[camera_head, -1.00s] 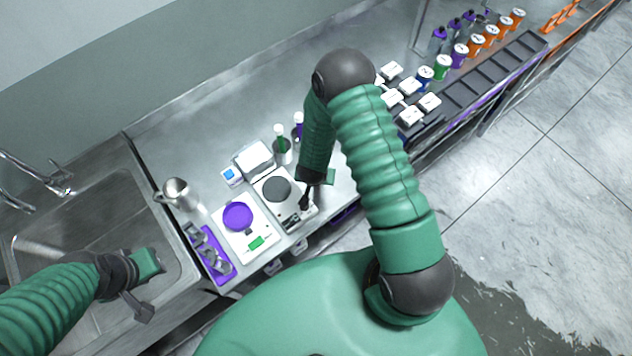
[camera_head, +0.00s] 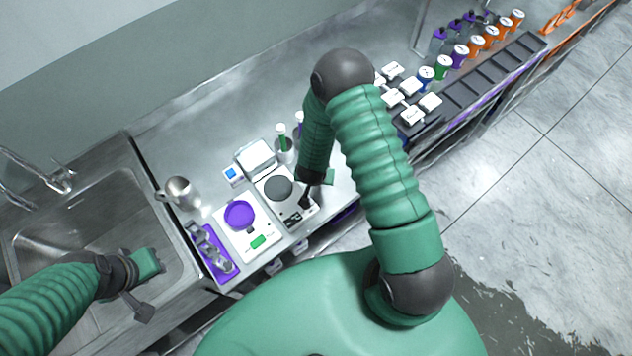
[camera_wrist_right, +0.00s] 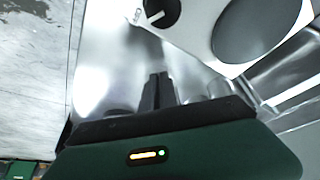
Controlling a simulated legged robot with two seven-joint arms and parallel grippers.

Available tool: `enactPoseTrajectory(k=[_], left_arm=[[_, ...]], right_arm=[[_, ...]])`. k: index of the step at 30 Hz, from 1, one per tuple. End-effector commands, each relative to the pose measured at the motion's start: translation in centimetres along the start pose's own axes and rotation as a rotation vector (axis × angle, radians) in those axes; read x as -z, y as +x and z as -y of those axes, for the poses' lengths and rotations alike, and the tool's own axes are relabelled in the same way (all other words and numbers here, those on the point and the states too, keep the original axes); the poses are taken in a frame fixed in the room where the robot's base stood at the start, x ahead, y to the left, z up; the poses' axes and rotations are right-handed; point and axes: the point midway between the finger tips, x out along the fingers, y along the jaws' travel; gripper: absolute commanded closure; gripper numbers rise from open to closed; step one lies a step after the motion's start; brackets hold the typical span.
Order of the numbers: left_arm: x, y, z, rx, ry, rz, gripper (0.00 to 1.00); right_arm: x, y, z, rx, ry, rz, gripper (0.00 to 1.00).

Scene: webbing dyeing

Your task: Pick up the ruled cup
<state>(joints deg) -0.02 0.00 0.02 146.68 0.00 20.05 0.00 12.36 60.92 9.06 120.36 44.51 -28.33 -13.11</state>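I cannot make out ruled marks on any vessel, so I cannot tell which is the ruled cup. A steel jug (camera_head: 181,192) with a handle stands beside the sink. My right gripper (camera_head: 306,200) hangs over the front of the grey-disc device (camera_head: 279,188). In the wrist view its two dark fingers (camera_wrist_right: 158,90) are together with nothing between them. My left gripper (camera_head: 143,310) is over the sink's front; its fingers are unclear.
A white scale with a purple dish (camera_head: 239,214) and a purple rack (camera_head: 222,265) stand near the sink (camera_head: 70,240). White blocks (camera_head: 411,87), colored jars (camera_head: 460,54) and dark trays (camera_head: 487,75) fill the right of the counter. The counter's back (camera_head: 215,112) is clear.

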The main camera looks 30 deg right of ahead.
Motion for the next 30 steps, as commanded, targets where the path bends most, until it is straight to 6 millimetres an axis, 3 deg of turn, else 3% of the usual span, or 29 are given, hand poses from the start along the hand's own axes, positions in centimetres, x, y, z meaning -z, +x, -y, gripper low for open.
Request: enactPoseTrajectory(k=[2, 17, 26, 30], left_arm=[[0.0, 0.0, 0.0, 0.000, -0.001, 0.000, 0.72], [0.0, 0.0, 0.0, 0.000, -0.001, 0.000, 0.72], [0.0, 0.0, 0.0, 0.000, 0.000, 0.000, 0.72], [-0.1, 0.3, 0.0, 0.000, -0.001, 0.000, 0.72]], right_arm=[[0.0, 0.0, 0.1, 0.000, -0.001, 0.000, 0.85], [0.1, 0.1, -0.2, 0.001, 0.001, 0.002, 0.19], [0.1, 0.0, 0.0, 0.001, 0.000, 0.000, 0.19], [0.1, -1.1, 0.1, 0.003, -0.003, -0.002, 0.19]])
